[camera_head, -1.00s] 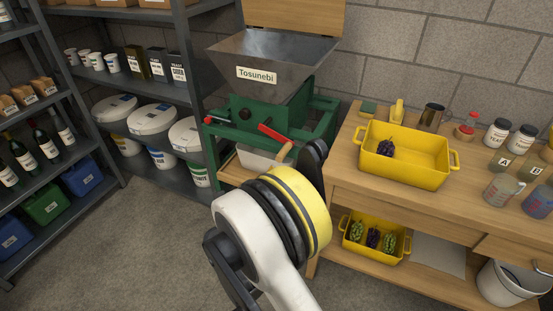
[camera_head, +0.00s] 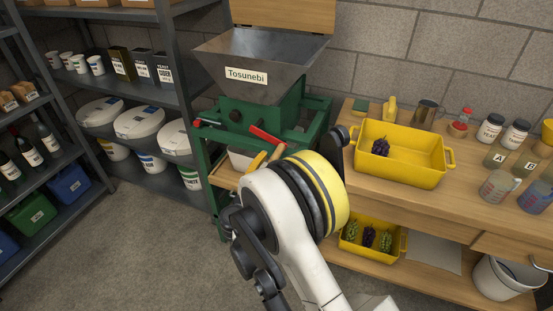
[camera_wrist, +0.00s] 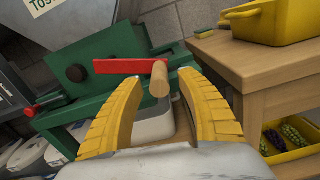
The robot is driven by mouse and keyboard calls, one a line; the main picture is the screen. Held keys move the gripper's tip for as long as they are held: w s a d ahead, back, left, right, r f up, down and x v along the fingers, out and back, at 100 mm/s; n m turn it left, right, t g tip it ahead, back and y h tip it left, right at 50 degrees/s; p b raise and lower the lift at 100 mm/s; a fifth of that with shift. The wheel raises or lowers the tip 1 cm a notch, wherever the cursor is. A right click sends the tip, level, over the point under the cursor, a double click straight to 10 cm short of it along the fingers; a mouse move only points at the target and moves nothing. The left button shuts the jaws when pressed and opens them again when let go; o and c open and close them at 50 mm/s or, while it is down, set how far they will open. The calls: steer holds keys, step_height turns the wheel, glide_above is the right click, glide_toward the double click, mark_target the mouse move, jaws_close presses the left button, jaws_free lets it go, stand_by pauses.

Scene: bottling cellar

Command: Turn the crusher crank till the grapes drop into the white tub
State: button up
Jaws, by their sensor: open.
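The crusher has a grey metal hopper (camera_head: 262,60) labelled Tosunebi on a green frame (camera_head: 318,115). Its crank has a red arm (camera_head: 265,134) and a wooden handle (camera_wrist: 160,78). In the wrist view the red arm (camera_wrist: 125,66) lies nearly level, with the handle at its right end. My gripper (camera_wrist: 160,98) is open, its yellow fingers on either side of the handle and a visible gap on both sides. The white tub (camera_wrist: 155,126) stands under the crusher, partly hidden by my fingers. The hopper's inside shows no grapes from here.
A wooden bench (camera_head: 345,175) stands right of the crusher, with a yellow crate (camera_head: 420,174) holding dark grapes (camera_head: 380,147). A lower yellow crate (camera_head: 349,236) holds several bunches. Shelves (camera_head: 105,175) with lidded buckets stand left. The floor in front is clear.

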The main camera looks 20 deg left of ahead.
mark_target(277, 154)
steer(key=shift+w+d+b, duration=0.1)
steer(key=shift+w+b, duration=0.2)
steer(key=shift+w, duration=1.15)
jaws_close()
steer(key=shift+r, duration=0.2)
